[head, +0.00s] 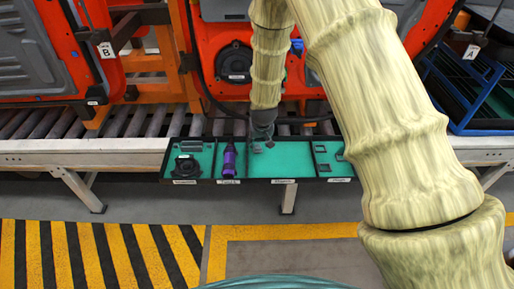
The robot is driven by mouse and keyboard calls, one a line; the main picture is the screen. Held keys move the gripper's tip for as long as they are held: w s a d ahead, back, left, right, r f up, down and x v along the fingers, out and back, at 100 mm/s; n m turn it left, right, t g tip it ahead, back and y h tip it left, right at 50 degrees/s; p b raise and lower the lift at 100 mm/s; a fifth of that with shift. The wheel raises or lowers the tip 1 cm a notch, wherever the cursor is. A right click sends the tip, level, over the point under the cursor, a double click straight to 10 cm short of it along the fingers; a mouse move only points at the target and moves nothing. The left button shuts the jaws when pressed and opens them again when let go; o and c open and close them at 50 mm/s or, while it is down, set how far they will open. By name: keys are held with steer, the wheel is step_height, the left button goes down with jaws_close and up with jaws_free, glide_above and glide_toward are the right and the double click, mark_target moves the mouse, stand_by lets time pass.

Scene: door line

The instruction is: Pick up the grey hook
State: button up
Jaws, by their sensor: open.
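A black-rimmed tray (285,181) with a green floor and several compartments sits at the conveyor's front edge. My gripper (263,141) points down over the back left part of its third compartment from the left. It is open; its fingers are small and dark here. A small grey piece (257,148) lies just under or beside the fingers, partly hidden, and I cannot tell whether it touches them. Small grey pieces (323,167) also lie in the rightmost compartment. I cannot tell for certain which piece is the grey hook.
The leftmost compartment holds a black round part (187,166) and a grey bar. Orange door panels (235,62) hang behind the tray. A blue rack (470,90) stands at right. The third compartment's right side is bare.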

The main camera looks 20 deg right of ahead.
mark_target(258, 145)
steer(key=shift+p+x, duration=0.7)
steer(key=shift+x, duration=2.2)
steer(key=shift+s+a, duration=0.15)
steer(key=shift+s, duration=0.05)
steer(key=c, duration=0.4)
